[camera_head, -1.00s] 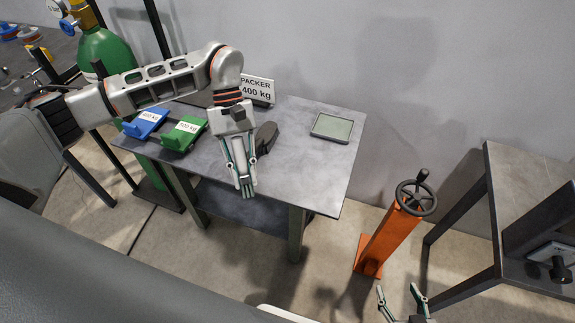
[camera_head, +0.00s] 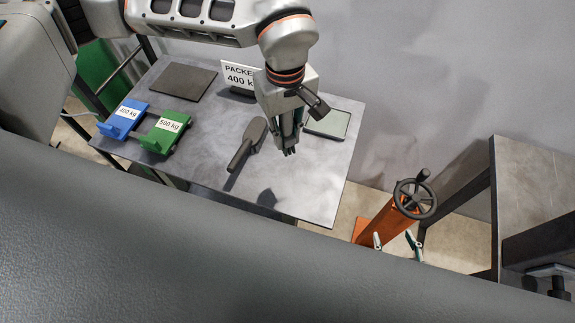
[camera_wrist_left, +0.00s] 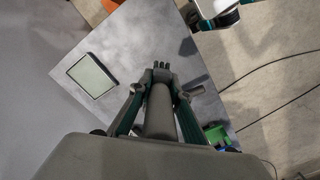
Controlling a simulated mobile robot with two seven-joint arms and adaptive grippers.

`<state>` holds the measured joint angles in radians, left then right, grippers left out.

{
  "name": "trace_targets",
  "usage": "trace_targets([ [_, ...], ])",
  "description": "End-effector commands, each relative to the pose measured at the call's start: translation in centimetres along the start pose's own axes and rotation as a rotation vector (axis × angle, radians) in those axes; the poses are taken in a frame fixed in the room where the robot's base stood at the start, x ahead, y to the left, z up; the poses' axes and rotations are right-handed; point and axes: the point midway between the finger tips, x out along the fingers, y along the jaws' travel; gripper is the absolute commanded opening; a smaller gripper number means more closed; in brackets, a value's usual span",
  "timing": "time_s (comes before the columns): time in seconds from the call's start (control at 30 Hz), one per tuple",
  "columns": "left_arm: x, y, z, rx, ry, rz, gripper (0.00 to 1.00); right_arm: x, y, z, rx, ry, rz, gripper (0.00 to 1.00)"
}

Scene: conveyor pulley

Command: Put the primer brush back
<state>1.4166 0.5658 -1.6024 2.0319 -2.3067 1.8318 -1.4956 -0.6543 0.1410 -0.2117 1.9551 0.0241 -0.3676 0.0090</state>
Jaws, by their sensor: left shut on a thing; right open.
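My left gripper (camera_head: 288,150) is above the right part of the grey table, pointing down beside the display unit. In the left wrist view it is shut (camera_wrist_left: 161,75) on a grey rod-like thing (camera_wrist_left: 160,112), which I take to be the primer brush. Its bristles cannot be made out, and the fingers hide much of it. A dark paddle-shaped thing with a handle (camera_head: 249,141) is on the table just left of this gripper, apart from it. My right gripper (camera_head: 397,247) is low at the right, open and empty, partly hidden by my own body.
Another table (camera_head: 530,180) is further right.

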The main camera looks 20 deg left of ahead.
Motion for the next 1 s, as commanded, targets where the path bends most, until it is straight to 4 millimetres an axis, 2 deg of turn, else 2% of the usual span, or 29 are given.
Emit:
trace_targets([
  [0.03, 1.4, -0.1, 0.1, 0.0, -0.004, -0.003, 0.0, 0.0, 0.0, 0.0, 0.0, -0.001, -0.001, 0.54],
  [0.2, 5.5, -0.1, 0.0, -0.001, -0.005, -0.004, 0.0, -0.1, 0.0, -0.3, -0.001, 0.002, 0.0, 0.54],
  [0.4, 9.6, -0.1, -0.1, 0.001, -0.002, -0.002, 0.0, -0.1, 0.2, -1.0, -0.001, 0.013, 0.002, 0.54],
  [0.67, 11.4, 0.0, -0.2, 0.001, -0.001, 0.001, 0.0, -0.1, 0.2, -1.4, -0.001, 0.02, 0.003, 0.54],
  [0.9, 14.5, 0.0, -0.2, 0.0, -0.003, -0.001, 0.0, 0.0, 0.2, -1.2, 0.0, 0.017, 0.002, 0.54],
  [1.0, 14.9, 0.1, -0.3, 0.002, -0.001, 0.002, 0.0, 0.0, 0.1, -1.0, 0.0, 0.014, 0.002, 0.54],
])
